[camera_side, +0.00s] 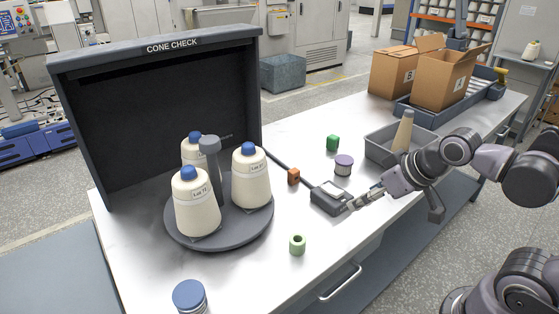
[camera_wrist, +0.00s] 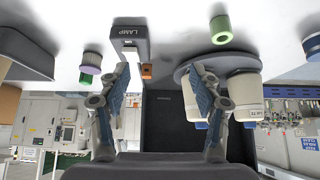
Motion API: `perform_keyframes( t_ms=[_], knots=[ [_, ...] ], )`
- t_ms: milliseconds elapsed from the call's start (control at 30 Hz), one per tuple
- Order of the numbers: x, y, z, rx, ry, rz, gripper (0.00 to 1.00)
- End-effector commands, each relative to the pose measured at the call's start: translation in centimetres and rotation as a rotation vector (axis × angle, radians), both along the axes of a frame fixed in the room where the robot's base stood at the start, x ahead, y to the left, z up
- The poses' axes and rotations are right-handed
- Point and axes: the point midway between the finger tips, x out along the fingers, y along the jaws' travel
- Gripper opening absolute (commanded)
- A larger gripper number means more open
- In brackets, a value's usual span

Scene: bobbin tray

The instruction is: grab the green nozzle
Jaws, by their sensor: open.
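The green nozzle (camera_side: 297,245) is a short, pale green hollow piece standing on the white table near the front edge. It also shows in the wrist view (camera_wrist: 221,30), at the upper right of that upside-down picture. My gripper (camera_side: 352,205) is open and empty, beside the grey lamp box and apart from the nozzle. In the side view the nozzle lies to the lower left of my gripper. In the wrist view both fingers of my gripper (camera_wrist: 161,72) are spread, and the nozzle is not between them.
The grey lamp box (camera_side: 328,200) is close to my fingertips. An orange-brown block (camera_side: 293,176), a darker green block (camera_side: 333,142) and a purple-topped spool (camera_side: 343,164) stand behind. A round turntable (camera_side: 225,240) with cones is left; a blue-lidded jar (camera_side: 189,296) is at front. Table around the nozzle is clear.

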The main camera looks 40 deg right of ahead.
Motion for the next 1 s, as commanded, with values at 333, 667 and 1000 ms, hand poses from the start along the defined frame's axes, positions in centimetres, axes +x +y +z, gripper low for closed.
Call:
perform_keyframes(
  t_ms=[333,667,1000],
  knots=[
    [4.1,-1.7,3.7,-0.149,0.054,0.136,0.64],
    [12.7,-5.8,7.9,-0.416,0.191,0.428,0.64],
    [21.6,-11.1,8.6,-0.634,0.359,0.748,0.64]
  ],
)
